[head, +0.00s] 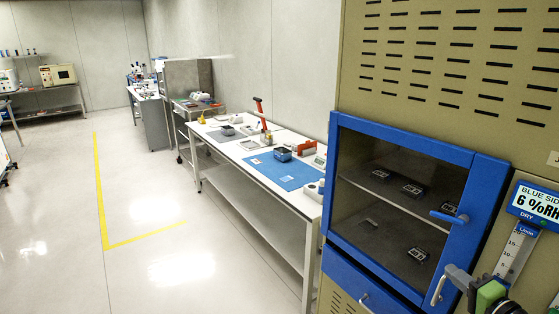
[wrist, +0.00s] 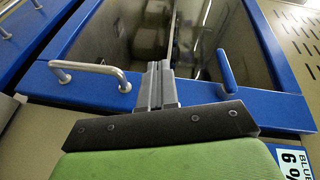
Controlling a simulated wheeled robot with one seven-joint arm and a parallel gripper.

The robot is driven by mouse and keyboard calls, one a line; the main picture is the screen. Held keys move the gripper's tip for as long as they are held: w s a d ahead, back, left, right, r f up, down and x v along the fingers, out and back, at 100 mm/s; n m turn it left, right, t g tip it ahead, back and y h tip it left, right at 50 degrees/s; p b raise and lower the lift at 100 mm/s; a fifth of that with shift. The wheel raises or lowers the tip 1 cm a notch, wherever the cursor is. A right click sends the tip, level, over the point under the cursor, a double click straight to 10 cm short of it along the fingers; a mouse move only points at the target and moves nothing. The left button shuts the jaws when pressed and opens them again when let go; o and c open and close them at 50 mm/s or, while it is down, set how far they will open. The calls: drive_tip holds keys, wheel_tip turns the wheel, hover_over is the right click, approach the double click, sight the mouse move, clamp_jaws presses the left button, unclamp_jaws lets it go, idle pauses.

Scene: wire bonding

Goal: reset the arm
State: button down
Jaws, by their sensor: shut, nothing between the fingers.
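My gripper (wrist: 160,68) is shut and empty, its two grey fingers together in front of the blue-framed cabinet door (wrist: 270,112). In the head view my gripper (head: 455,272) shows at the lower right, partly cut off by the frame edge. The glass door (head: 480,190) appears closed, with a blue handle (head: 449,217). In the wrist view a metal bar handle (wrist: 95,70) is left of the fingers and the blue handle (wrist: 226,70) right of them. The fingers look apart from both handles.
Dark trays (head: 412,189) sit on shelves behind the glass. A humidity sign (head: 535,204) and flow gauge (head: 515,250) are right of the door. A workbench (head: 238,150) with a blue mat (head: 285,172) stands left of the cabinet. Open floor (head: 160,210) lies farther left.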

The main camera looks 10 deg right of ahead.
drive_tip(key=w+a+r+n+g+y, duration=0.2)
drive_tip(key=a+n+g, duration=0.25)
drive_tip(key=a, duration=0.75)
drive_tip(key=w+a+r+n+g+y, duration=0.1)
drive_tip(key=w+a+r+n+g, duration=0.25)
drive_tip(key=a, duration=0.85)
drive_tip(key=s+a+r+n+g+h, duration=0.25)
drive_tip(key=s+a+n, duration=0.25)
drive_tip(key=s+a, duration=0.6)
drive_tip(key=s+a+n+h+p, duration=0.1)
drive_tip(key=s, duration=1.1)
drive_tip(key=shift+g, duration=0.35)
drive_tip(key=c, duration=1.8)
unclamp_jaws()
